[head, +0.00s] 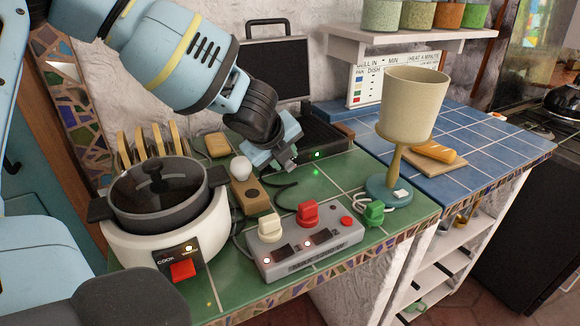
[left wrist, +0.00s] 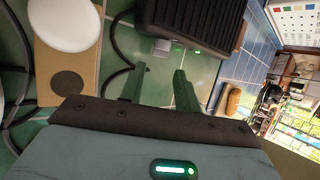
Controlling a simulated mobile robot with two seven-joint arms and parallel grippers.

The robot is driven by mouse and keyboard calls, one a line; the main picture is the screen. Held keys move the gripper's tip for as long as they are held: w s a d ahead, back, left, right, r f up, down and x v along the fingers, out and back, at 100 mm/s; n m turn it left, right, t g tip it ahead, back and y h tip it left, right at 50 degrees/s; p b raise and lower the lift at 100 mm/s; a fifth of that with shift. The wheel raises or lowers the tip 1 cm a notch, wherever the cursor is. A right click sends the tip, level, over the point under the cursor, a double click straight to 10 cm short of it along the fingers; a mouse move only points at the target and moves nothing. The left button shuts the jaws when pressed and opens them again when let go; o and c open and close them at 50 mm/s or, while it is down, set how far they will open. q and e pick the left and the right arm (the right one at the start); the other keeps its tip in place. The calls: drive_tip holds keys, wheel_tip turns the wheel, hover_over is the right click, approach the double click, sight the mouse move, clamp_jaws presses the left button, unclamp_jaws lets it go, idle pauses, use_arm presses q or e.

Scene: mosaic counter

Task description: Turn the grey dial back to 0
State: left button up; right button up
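A small light-grey block, which looks like the grey dial (left wrist: 162,46), sits at the front edge of the black ribbed grill (left wrist: 195,22) in the left wrist view. Its marking cannot be read. In the head view the grill (head: 322,138) stands at the back with its lid up, and my gripper covers the dial's area. My left gripper (head: 282,160) is just in front of the grill's left part. In the left wrist view its two fingers (left wrist: 159,74) are apart with nothing between them, and the grey block lies just beyond the tips. My right gripper is not in view.
A white cooker (head: 165,240) with a dark lid stands at the left. A grey power strip (head: 305,248) with red and cream plugs lies in front. A wooden block with a white knob (head: 242,168) is left of my gripper. A lamp (head: 410,105) stands at the right.

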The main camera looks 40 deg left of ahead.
sight(290, 168)
use_arm(q)
drive_tip(key=x, duration=0.4)
drive_tip(key=shift+w+f+b, duration=0.1)
drive_tip(key=shift+f+b, duration=0.05)
drive_tip(key=shift+b, duration=0.25)
drive_tip(key=shift+w+a+f, duration=0.15)
drive_tip(key=shift+w+f, duration=0.3)
drive_tip(key=shift+f, duration=0.05)
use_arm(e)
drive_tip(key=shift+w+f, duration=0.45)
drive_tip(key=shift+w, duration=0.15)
